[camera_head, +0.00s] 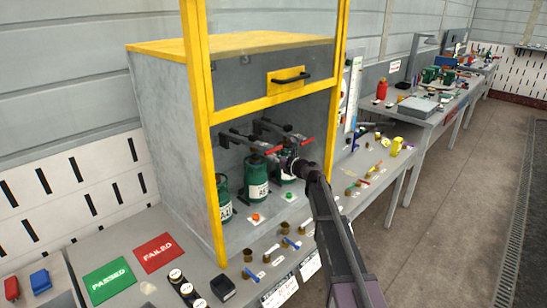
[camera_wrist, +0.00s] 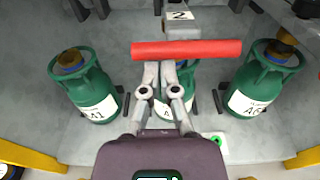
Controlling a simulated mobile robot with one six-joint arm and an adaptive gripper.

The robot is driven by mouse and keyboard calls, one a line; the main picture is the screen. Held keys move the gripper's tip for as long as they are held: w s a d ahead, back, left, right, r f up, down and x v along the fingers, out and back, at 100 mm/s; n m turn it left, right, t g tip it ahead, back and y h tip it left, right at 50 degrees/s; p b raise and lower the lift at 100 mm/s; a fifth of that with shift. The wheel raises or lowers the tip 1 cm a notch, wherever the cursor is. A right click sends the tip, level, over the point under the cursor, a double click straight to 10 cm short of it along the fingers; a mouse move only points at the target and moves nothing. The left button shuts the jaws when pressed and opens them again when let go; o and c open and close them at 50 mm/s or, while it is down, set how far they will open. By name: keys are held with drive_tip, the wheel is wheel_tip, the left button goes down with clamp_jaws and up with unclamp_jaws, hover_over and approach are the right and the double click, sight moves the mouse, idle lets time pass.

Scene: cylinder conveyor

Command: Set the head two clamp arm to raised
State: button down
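The clamp head marked 2 (camera_wrist: 180,15) is at the top middle of the wrist view. Its clamp arm is a red bar (camera_wrist: 215,48) lying level across the picture below the number. My gripper (camera_wrist: 159,72) is at the lower edge of the bar, with its fingers close together and nothing seen between them. The bar hides the fingertips, so I cannot tell if they touch it. A green cylinder (camera_wrist: 186,78) stands behind the fingers, partly hidden. In the head view my gripper (camera_head: 292,163) reaches into the cabinet beside the red handles.
Green cylinders stand left (camera_wrist: 92,85) and right (camera_wrist: 262,80) of the middle one. The yellow-framed cabinet (camera_head: 212,170) has a raised front panel with a black handle (camera_head: 290,78). Valves and small parts lie on the bench in front. FAILED (camera_head: 158,252) and PASSED (camera_head: 108,280) mats lie left.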

drive_tip(key=shift+w+a+r+p, duration=0.15)
drive_tip(key=shift+w+r+p, duration=0.05)
drive_tip(key=shift+r+p, duration=1.15)
drive_tip(key=shift+w+a+r+p, duration=0.15)
drive_tip(key=shift+a+r+p, duration=0.05)
drive_tip(key=shift+r+p, duration=1.1)
drive_tip(key=shift+w+a+r+p, duration=0.15)
drive_tip(key=shift+w+r+p, duration=0.05)
drive_tip(key=shift+r+p, duration=1.1)
drive_tip(key=shift+r, duration=0.1)
drive_tip(key=shift+b, duration=0.3)
drive_tip(key=f+v, duration=0.1)
drive_tip(key=v, duration=1)
drive_tip(key=shift+s+d+r, duration=0.2)
drive_tip(key=shift+s+d, duration=0.05)
drive_tip(key=shift+s, duration=0.05)
